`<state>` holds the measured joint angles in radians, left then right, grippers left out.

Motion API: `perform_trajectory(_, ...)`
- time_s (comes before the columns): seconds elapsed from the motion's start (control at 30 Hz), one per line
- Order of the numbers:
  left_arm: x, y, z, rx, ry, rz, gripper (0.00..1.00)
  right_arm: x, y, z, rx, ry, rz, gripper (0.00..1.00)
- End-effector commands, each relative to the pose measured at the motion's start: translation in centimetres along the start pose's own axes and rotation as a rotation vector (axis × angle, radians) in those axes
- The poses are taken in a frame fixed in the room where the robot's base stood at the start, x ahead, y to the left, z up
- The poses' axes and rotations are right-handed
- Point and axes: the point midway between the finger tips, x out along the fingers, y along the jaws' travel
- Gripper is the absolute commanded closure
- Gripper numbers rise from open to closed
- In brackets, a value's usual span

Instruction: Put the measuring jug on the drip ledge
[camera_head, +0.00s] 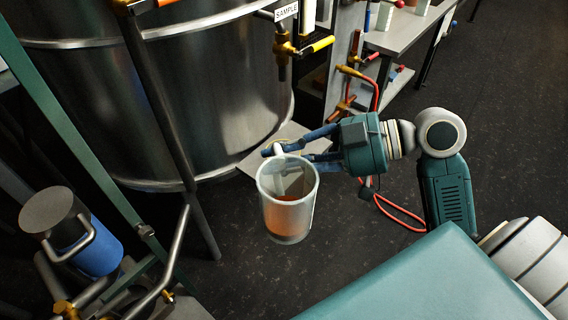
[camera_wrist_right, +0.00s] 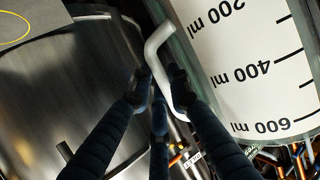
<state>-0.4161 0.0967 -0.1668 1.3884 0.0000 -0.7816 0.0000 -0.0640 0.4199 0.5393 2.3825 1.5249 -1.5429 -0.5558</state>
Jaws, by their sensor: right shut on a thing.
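The measuring jug (camera_head: 288,212) is a translucent cup with orange liquid low inside, held upright in the middle of the head view. My right gripper (camera_head: 283,153) is shut on its white handle (camera_wrist_right: 160,65). The jug's marked wall (camera_wrist_right: 250,65) fills the right of the wrist view, with ml marks upside down. A grey plate that looks like the drip ledge (camera_head: 256,160) juts out beside the big steel tank, behind the jug and gripper. They hide part of it. The jug hangs in front of it, apart from it as far as I can tell. My left gripper is not in view.
The steel tank (camera_head: 200,90) stands behind, with a SAMPLE sign (camera_head: 286,11) and a yellow-handled valve (camera_head: 305,47) above the ledge. Pipes and a blue canister (camera_head: 95,250) are at left. A red hose (camera_head: 400,215) runs behind my right arm. Dark floor lies below the jug.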

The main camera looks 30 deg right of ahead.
Motion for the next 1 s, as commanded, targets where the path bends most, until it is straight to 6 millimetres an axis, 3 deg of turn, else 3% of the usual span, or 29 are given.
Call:
perform_trajectory(0.03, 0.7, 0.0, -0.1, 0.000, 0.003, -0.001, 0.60, 0.3, 0.0, 0.8, -0.003, 0.001, 0.001, 1.00)
perform_trajectory(0.43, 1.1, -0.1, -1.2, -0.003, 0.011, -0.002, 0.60, 0.8, 0.3, 1.7, 0.003, 0.000, 0.012, 1.00)
perform_trajectory(0.77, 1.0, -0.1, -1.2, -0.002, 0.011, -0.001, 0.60, 1.0, 5.0, 1.8, 0.053, 0.012, 0.129, 1.00)
perform_trajectory(1.0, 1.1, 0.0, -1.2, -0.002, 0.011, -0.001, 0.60, 1.1, 11.2, 2.4, 0.123, 0.024, 0.287, 1.00)
